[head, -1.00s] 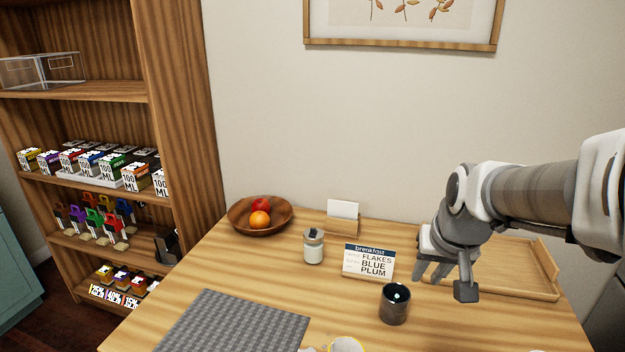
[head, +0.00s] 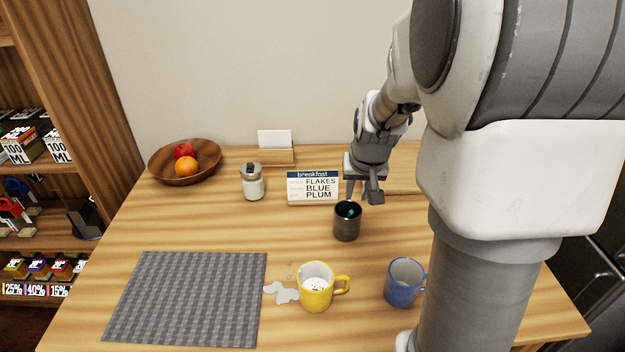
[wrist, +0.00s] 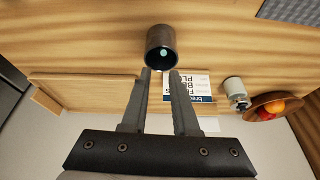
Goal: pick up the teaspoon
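A dark cup (head: 346,226) stands upright on the table, and it also shows in the wrist view (wrist: 158,40). A small teal spot shows inside its mouth; it may be part of the teaspoon, but it is too small to tell. No other spoon is visible. My gripper (head: 363,194) is above and just behind the cup in the head view. In the wrist view my gripper (wrist: 160,72) has its two fingers apart with nothing between them, pointing toward the cup.
A breakfast sign (head: 314,187) stands close left of my gripper. A yellow mug (head: 315,288) beside a pale spill (head: 283,293) and a blue mug (head: 404,283) stand nearer the front. A jar (head: 252,183), fruit bowl (head: 163,168), card holder (head: 276,157) and grey mat (head: 190,298) lie left.

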